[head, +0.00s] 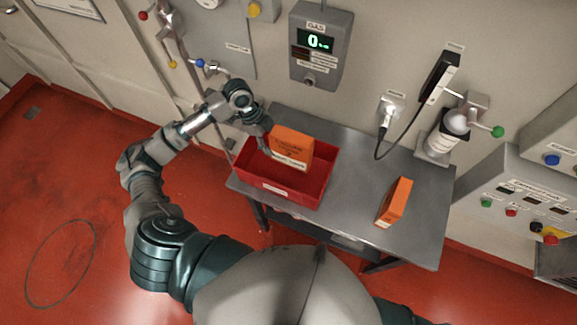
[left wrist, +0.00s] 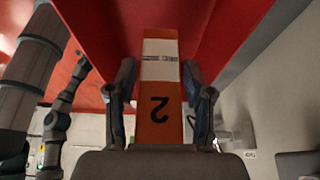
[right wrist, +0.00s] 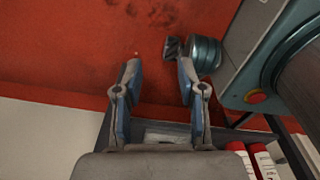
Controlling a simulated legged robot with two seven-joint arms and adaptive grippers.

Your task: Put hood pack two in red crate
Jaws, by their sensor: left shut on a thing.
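An orange pack marked 2, hood pack two (head: 291,147), is between the fingers of my left gripper (head: 268,143). In the left wrist view the pack (left wrist: 159,120) shows its number 2 and a white band, with a finger of my left gripper (left wrist: 157,78) against each side. In the head view the pack stands over the back part of the red crate (head: 262,189); I cannot tell whether it touches the crate floor. The crate's red wall (left wrist: 245,35) also shows in the left wrist view. My right gripper (right wrist: 157,78) is open and empty, outside the head view.
A second orange pack (head: 396,201) stands on the grey metal table (head: 350,190), right of the crate. A black cable hangs near the table's back edge. A bottle-like device (head: 440,137) is at the back right. The table between crate and second pack is clear.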

